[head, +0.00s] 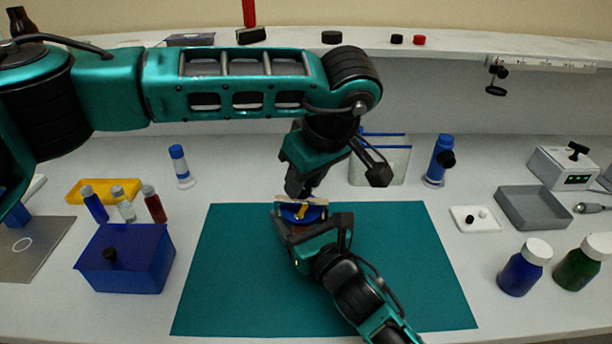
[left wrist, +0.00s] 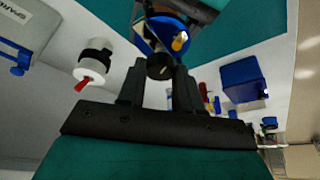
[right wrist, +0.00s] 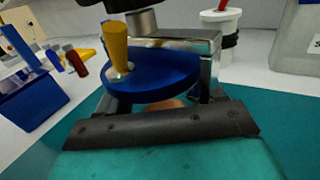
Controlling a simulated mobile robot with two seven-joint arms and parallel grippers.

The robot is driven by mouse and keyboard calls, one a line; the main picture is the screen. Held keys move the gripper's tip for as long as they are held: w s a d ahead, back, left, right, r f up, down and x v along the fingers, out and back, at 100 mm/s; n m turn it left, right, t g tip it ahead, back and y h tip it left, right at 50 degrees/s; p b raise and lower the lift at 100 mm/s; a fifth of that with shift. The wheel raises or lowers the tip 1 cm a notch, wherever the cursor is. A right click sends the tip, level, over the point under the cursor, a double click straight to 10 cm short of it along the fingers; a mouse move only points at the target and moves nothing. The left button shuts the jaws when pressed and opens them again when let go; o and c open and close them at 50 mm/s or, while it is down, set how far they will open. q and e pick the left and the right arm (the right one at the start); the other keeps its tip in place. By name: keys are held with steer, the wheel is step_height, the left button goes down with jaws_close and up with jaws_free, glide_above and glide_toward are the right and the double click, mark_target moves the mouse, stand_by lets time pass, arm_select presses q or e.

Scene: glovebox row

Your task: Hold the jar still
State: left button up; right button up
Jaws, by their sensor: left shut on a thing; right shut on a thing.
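A brownish part shows below; the rest is hidden.
A blue box (head: 125,262) and small bottles (head: 124,205) stand at left. A clear bin (head: 385,165) and a blue-and-black item (head: 438,165) stand behind. At right are a grey tray (head: 535,208) and white-capped jars (head: 522,270). The mat around the jar is bare.

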arm_select(q)
steer(key=m, duration=0.2)
steer(key=m+h, duration=0.1)
steer(key=m, duration=0.1)
steer(key=m+t+h, duration=0.1)
steer(key=m, duration=0.1)
steer(key=shift+s+a, duration=0.1)
steer(key=shift+a, duration=0.2)
arm_select(e)
steer(key=shift+r, duration=0.1)
arm_select(q)
steer(key=shift+m, duration=0.3)
steer(key=o, duration=1)
steer(key=shift+o, duration=0.2)
steer(key=v, duration=1.2)
steer(key=shift+a, duration=0.15)
